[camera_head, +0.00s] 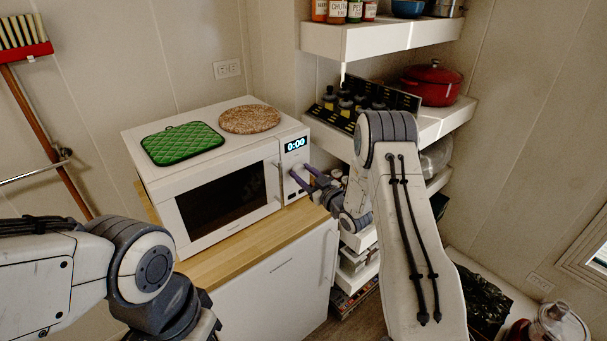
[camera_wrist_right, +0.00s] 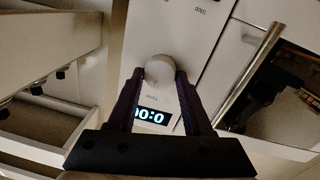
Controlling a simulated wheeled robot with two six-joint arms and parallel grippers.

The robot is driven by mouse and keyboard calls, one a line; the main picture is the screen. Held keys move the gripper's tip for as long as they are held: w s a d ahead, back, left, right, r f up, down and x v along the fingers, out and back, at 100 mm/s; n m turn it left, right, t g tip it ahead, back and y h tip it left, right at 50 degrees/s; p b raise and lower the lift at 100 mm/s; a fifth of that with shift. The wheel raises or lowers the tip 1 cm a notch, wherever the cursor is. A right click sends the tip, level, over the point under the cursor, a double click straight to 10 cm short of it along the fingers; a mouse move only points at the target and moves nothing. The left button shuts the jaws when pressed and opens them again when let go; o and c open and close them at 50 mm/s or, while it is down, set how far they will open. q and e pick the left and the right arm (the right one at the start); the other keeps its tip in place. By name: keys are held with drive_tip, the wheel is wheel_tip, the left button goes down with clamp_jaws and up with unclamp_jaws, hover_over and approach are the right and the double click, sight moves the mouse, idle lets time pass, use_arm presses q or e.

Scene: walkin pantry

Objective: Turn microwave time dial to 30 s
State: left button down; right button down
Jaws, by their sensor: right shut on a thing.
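The white microwave (camera_head: 200,180) stands on a wooden counter, its door closed and its display (camera_head: 296,144) reading 0:00. My right gripper (camera_head: 301,173) reaches the control panel below the display. In the right wrist view, its dark fingers (camera_wrist_right: 159,75) are on both sides of the round pale time dial (camera_wrist_right: 158,69), shut on it. The dial's pointer mark cannot be made out. The display also shows between the fingers in that view, upside down and partly covered. Of my left arm, only links show at the lower left; its fingers are out of view.
A green pot holder (camera_head: 182,143) and a round woven mat (camera_head: 250,118) lie on the microwave. The door handle (camera_wrist_right: 248,75) runs close beside the panel. Shelves with jars and a red pot (camera_head: 432,84) stand to the right.

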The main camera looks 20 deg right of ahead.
drive_tip(key=shift+m, duration=0.3)
drive_tip(key=shift+m+b, duration=0.65)
drive_tip(key=shift+m, duration=0.25)
drive_tip(key=shift+d+m+b, duration=0.1)
drive_tip(key=shift+m+b, duration=0.25)
drive_tip(key=shift+m, duration=1.15)
drive_tip(key=shift+c, duration=1.6)
unclamp_jaws()
